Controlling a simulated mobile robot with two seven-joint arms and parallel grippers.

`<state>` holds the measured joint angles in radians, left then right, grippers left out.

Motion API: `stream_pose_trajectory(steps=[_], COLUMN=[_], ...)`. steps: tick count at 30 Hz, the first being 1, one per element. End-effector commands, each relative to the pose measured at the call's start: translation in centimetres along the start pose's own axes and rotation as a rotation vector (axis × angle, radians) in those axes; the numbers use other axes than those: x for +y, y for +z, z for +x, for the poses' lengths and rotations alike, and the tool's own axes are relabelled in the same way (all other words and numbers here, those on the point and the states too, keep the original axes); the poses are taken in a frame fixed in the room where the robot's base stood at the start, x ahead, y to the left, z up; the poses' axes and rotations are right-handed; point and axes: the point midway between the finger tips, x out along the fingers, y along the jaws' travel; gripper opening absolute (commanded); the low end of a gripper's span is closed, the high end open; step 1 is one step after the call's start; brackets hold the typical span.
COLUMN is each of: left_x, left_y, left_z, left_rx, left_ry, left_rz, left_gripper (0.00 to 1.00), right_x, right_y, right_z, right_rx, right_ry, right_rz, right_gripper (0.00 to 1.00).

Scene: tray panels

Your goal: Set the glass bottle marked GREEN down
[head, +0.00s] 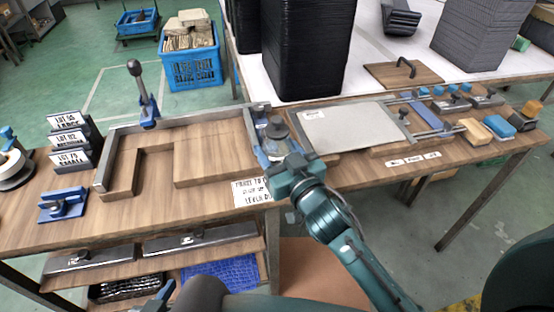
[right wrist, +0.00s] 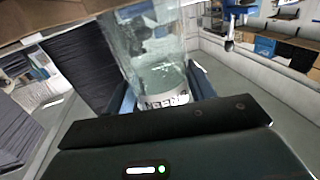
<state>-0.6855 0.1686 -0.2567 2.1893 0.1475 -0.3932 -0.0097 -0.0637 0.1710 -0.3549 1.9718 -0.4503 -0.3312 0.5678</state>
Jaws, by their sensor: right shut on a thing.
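My right gripper (head: 279,160) is shut on a clear glass bottle (head: 276,128), at the bench's middle near its front edge. In the head view the bottle shows mostly from above, with a dark grey top. In the right wrist view the glass (right wrist: 155,50) stands between the blue fingers (right wrist: 162,98). A pale band with dark lettering shows low on the glass; I cannot read it. The bottle's base is hidden, so I cannot tell whether it touches the bench. A small blue part at the bottom edge seems to be my left gripper (head: 165,291); its jaws are unclear.
A wooden frame (head: 130,131) with raised metal edges lies left of the bottle. A grey panel (head: 346,131) lies close on its right. Label stands (head: 72,140) and a lever (head: 140,80) rise at the left. Black stacked trays (head: 292,45) stand behind.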

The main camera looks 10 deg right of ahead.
Motion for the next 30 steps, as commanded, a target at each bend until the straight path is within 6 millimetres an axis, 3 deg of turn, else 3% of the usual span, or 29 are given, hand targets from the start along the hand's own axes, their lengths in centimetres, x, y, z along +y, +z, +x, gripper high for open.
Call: stream_pose_trajectory(steps=[5,16,17,24,30], left_x=[-0.3,-0.4,-0.4,-0.3,-0.3], left_y=[0.2,0.7,0.5,0.4,0.3], left_z=[0.1,-0.1,-0.1,-0.1,-0.1], left_rx=[0.014,0.011,0.012,0.016,0.017], left_ry=[-0.006,-0.009,-0.009,-0.009,-0.009], left_rz=[-0.003,-0.004,-0.004,-0.003,-0.003], left_gripper=[0.36,0.36,0.36,0.36,0.36], right_x=[0.0,0.0,0.0,0.0,0.0], right_y=[2.7,3.0,3.0,3.0,3.0], right_z=[0.0,0.0,0.0,0.0,0.0], right_rx=[-0.001,0.000,-0.002,-0.002,-0.002], right_ry=[0.000,0.000,0.000,0.000,0.000], right_rz=[0.001,0.000,0.000,0.000,0.000], right_gripper=[0.00,0.00,0.56,0.76,0.76])
